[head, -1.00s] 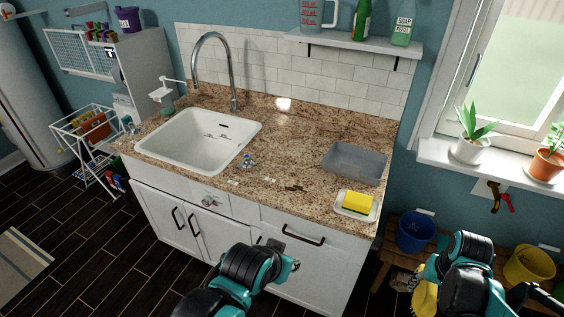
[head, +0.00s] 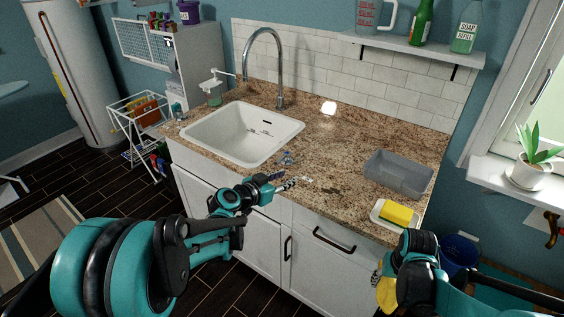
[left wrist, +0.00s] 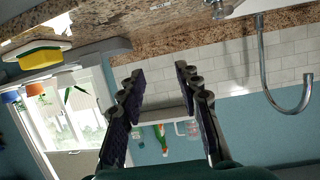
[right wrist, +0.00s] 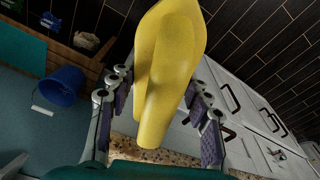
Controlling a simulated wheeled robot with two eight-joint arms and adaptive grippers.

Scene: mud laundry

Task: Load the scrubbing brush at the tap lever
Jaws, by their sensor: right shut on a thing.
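My right gripper (right wrist: 157,85) is shut on a long, smooth yellow object (right wrist: 170,55); no bristles show, so I cannot tell if it is the scrubbing brush. In the head view the yellow object (head: 386,292) hangs low at the counter's front right, partly hidden by my right arm. My left gripper (head: 288,184) is at the counter's front edge, before the sink (head: 215,150). Its fingers are apart and empty in the left wrist view (left wrist: 160,78).
A yellow sponge (head: 398,212) sits on a white dish beside a grey tub (head: 410,177) at the counter's right. A pump dispenser (head: 212,92) stands left of the tap. Small debris (head: 286,158) lies right of the sink. A blue bucket (right wrist: 62,86) is below right.

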